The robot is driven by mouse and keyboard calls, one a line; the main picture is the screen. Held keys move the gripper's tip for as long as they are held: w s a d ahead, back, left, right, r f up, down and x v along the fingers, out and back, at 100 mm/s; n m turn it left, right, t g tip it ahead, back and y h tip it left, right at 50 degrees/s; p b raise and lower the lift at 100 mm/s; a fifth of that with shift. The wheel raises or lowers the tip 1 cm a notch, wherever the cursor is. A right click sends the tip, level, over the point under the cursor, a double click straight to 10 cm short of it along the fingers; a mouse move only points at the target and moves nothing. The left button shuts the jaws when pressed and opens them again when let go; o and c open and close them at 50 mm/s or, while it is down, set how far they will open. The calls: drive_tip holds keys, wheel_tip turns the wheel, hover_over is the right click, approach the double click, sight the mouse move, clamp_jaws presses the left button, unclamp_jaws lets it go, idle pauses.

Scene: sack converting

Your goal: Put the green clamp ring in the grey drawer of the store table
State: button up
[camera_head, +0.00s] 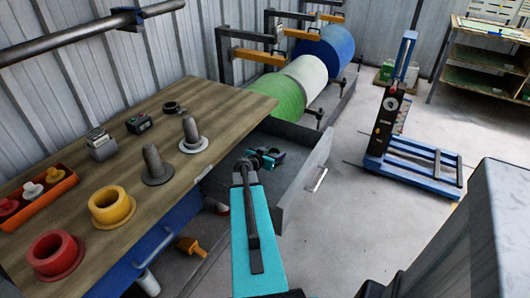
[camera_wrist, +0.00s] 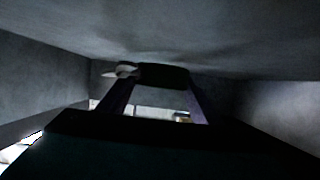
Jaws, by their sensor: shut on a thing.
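The grey drawer (camera_head: 309,178) of the store table (camera_head: 232,108) is pulled open at the table's right end. My gripper (camera_head: 258,160) is at the open drawer, low within its walls. It is shut on the green clamp ring (camera_head: 273,153), a small dark green piece partly hidden by the jaws. In the wrist view the ring (camera_wrist: 163,76) shows as a dark shape between the two fingertips, with grey drawer surfaces around it. The picture is too dark to tell whether the ring touches the drawer floor.
The table top holds a red flanged part (camera_head: 55,255), a yellow one (camera_head: 112,207), grey spindles (camera_head: 193,135), a black ring (camera_head: 173,107) and an orange tray (camera_head: 40,192). Rolls (camera_head: 325,52) hang behind the drawer. A blue machine (camera_head: 410,165) stands right; floor between is clear.

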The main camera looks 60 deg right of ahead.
drive_tip(key=shift+w, duration=0.15)
drive_tip(key=w+p, duration=0.1)
drive_tip(key=w, duration=0.2)
drive_tip(key=shift+w+d+r, duration=0.1)
drive_tip(key=shift+w, duration=0.2)
drive_tip(key=shift+w+p, duration=0.15)
drive_tip(key=shift+p, duration=0.2)
drive_tip(key=shift+f, duration=0.65)
drive_tip(key=shift+f, duration=0.15)
drive_tip(key=o, duration=1.5)
drive_tip(key=shift+b+v, duration=0.8)
drive_tip(key=shift+v, duration=3.1)
drive_tip(key=shift+d, duration=0.1)
